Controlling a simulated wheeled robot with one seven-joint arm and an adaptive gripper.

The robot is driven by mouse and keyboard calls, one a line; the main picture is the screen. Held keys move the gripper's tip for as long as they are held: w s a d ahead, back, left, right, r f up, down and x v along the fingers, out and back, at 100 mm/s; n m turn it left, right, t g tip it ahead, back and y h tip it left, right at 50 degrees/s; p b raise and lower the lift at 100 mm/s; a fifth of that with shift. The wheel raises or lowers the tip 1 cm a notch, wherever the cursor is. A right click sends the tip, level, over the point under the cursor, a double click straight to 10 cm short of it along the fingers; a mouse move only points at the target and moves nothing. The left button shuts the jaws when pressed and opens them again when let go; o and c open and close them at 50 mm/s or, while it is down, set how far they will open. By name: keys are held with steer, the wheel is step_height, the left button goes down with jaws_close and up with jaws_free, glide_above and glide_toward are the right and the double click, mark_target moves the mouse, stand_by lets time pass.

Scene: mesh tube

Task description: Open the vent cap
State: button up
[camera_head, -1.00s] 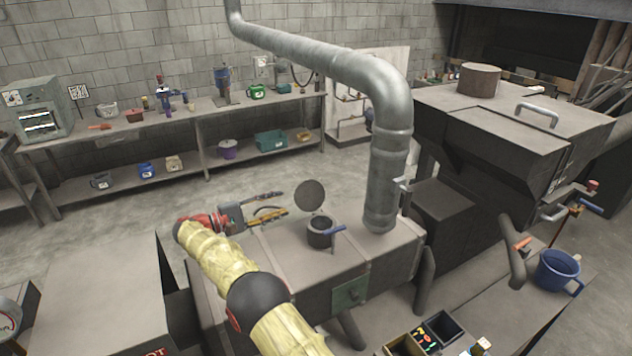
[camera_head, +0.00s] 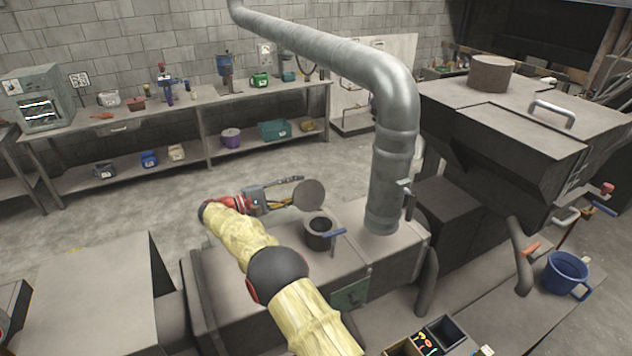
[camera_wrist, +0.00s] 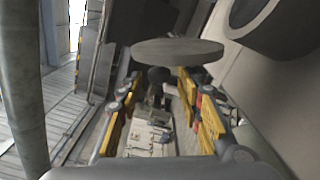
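The vent cap is a round grey disc (camera_head: 310,195) standing tilted up behind the short dark vent pipe (camera_head: 319,232), whose mouth is uncovered. The vent pipe (camera_wrist: 275,25) is at upper right there. I cannot tell whether a finger touches the disc.
A thick grey duct (camera_head: 392,150) rises from the same metal box (camera_head: 290,285), right of the vent. A large dark machine (camera_head: 510,140) stands at the right. A bench (camera_head: 205,105) with tools runs along the back wall.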

steer(key=p+x, duration=0.1)
steer(key=x, duration=0.5)
steer(key=shift+d, duration=0.35)
steer(key=shift+w, duration=0.15)
steer(key=shift+c, duration=0.8)
steer(key=c, duration=0.8)
